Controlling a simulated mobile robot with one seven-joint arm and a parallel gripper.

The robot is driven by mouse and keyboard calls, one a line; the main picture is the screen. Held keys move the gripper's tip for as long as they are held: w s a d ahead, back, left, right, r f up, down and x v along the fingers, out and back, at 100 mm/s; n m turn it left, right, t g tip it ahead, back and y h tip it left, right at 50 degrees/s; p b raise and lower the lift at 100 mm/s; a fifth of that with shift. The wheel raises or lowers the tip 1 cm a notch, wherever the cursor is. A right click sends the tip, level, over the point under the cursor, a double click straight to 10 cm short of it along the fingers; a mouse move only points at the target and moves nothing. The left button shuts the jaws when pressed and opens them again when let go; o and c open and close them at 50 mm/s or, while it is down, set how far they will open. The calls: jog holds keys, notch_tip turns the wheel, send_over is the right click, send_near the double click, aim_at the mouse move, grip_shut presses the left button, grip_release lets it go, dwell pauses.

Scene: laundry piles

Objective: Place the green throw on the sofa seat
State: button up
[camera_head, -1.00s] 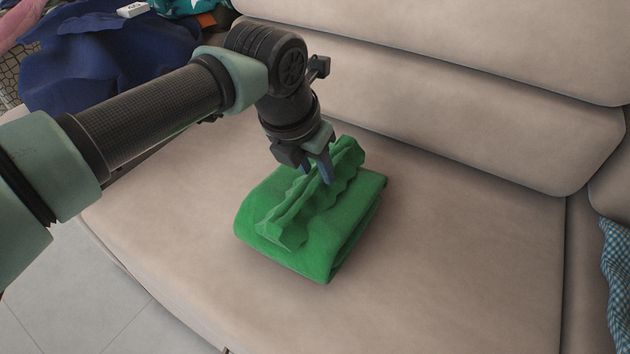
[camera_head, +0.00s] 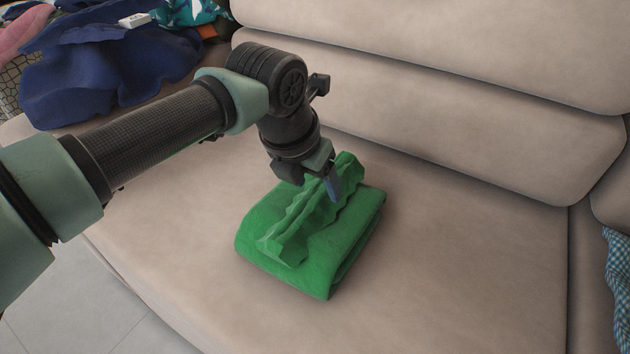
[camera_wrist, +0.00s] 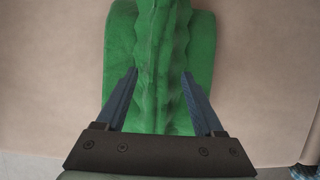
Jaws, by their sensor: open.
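The green throw (camera_head: 312,235) lies folded on the beige sofa seat (camera_head: 455,265), with a raised, crumpled ridge along its top. My gripper (camera_head: 325,190) is over the throw, its fingers pointing down at the ridge. In the wrist view the throw (camera_wrist: 160,60) fills the middle. The two blue fingers of my gripper (camera_wrist: 160,95) stand apart, one on each side of the ridge. The head view hides part of one finger behind the ridge, and I cannot tell whether the fingers touch the cloth.
A dark blue cloth (camera_head: 100,70) and other laundry lie at the upper left. The sofa backrest (camera_head: 460,120) rises behind the throw. A blue checked cloth (camera_head: 618,280) is at the right edge. The seat around the throw is clear.

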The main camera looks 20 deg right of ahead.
jog(key=p+v, duration=0.5)
jog(key=v, duration=0.7)
